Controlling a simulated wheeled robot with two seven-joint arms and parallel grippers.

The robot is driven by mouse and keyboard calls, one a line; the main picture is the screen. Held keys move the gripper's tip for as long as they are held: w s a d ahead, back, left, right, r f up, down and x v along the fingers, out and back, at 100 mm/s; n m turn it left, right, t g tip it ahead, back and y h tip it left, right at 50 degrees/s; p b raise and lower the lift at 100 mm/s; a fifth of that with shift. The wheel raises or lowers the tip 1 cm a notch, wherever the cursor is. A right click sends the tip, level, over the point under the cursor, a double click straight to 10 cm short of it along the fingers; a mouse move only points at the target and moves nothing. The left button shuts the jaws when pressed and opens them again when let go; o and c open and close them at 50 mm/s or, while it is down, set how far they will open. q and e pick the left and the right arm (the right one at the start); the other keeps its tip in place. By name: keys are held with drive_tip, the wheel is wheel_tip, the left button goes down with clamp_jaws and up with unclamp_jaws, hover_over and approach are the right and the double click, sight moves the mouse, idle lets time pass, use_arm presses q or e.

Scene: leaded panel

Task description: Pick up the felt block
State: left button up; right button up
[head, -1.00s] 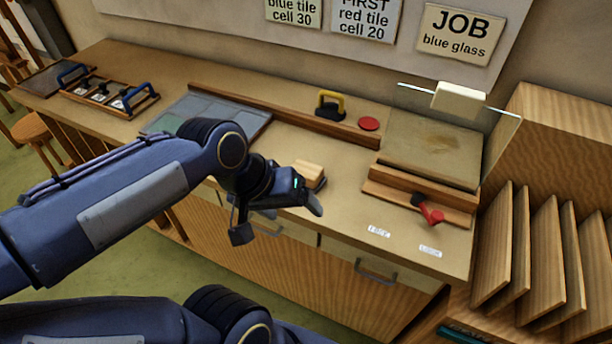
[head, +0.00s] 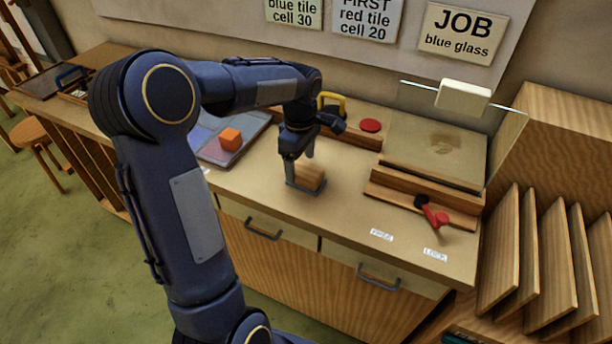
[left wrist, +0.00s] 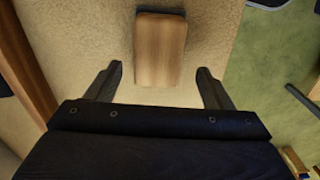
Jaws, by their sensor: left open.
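The felt block (head: 311,177), a light wooden block with a dark grey layer under it, lies on the bench top near the front edge. My left gripper (head: 301,167) is open and points down just above and beside the block. In the left wrist view the wooden block (left wrist: 160,48) shows ahead of the gap between my two spread fingers (left wrist: 159,83). Nothing is held between them. The fingers partly hide the block in the head view. My right gripper does not show.
An orange cube (head: 230,139) sits on the glass panel (head: 210,152) to the left. A wooden fence (head: 375,185) with a red-handled clamp (head: 434,215) stands to the right. A yellow-handled tool (head: 332,103) and red disc (head: 370,125) are behind.

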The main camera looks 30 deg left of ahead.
sight(302, 168)
use_arm(q)
drive_tip(key=f, duration=0.3)
drive_tip(key=shift+w+d+f, duration=0.1)
drive_tip(key=shift+w+f, duration=0.1)
drive_tip(key=shift+f, duration=0.1)
drive_tip(key=c, duration=1)
drive_tip(key=shift+r, duration=0.15)
